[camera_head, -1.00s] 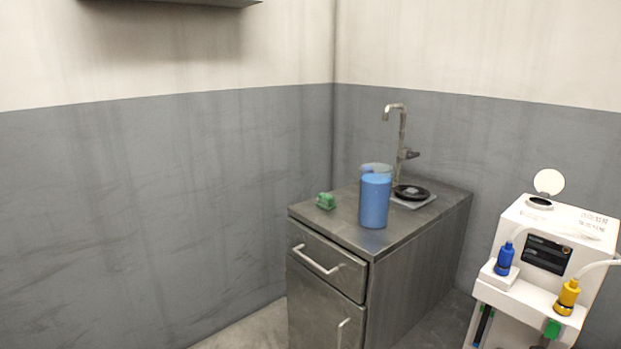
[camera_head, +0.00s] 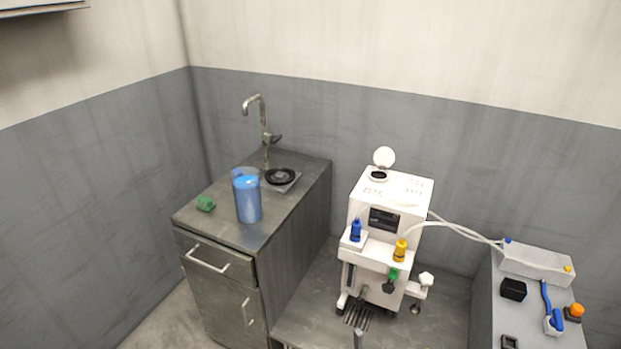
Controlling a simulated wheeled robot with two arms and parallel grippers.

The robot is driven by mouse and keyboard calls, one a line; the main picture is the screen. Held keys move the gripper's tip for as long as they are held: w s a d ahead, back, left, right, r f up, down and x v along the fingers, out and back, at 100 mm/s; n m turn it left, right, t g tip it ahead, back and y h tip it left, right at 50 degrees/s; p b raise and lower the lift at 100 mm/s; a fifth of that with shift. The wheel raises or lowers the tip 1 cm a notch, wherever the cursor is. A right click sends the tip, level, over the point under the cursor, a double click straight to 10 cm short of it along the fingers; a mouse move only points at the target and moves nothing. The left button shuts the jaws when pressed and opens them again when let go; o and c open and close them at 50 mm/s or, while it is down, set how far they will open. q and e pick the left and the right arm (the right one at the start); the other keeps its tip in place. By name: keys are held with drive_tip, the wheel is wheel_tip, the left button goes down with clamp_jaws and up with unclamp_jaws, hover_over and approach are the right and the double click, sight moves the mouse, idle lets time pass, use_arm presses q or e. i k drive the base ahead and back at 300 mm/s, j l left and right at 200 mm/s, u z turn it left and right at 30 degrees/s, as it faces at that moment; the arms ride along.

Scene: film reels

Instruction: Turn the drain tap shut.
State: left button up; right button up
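A white machine (camera_head: 395,210) stands on a low grey surface right of the sink cabinet, with its round lid raised. Low on its front are a green fitting (camera_head: 393,273) with a dark part below it, and a small grey spout-like part (camera_head: 362,293). A white knob (camera_head: 426,279) sticks out at its right side. I cannot tell for sure which of these is the drain tap, or how it is turned.
The sink cabinet (camera_head: 292,235) carries a faucet (camera_head: 263,125), a blue container (camera_head: 247,200) and a green item (camera_head: 205,204). White hoses run from the machine to a grey unit (camera_head: 535,262) at the right.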

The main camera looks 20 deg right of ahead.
sight(360, 301)
drive_tip(key=z, duration=0.35)
drive_tip(key=l+z, duration=0.15)
drive_tip(key=z, duration=0.2)
drive_tip(key=l+z, duration=0.1)
drive_tip(key=z, duration=0.3)
drive_tip(key=k+l, duration=0.05)
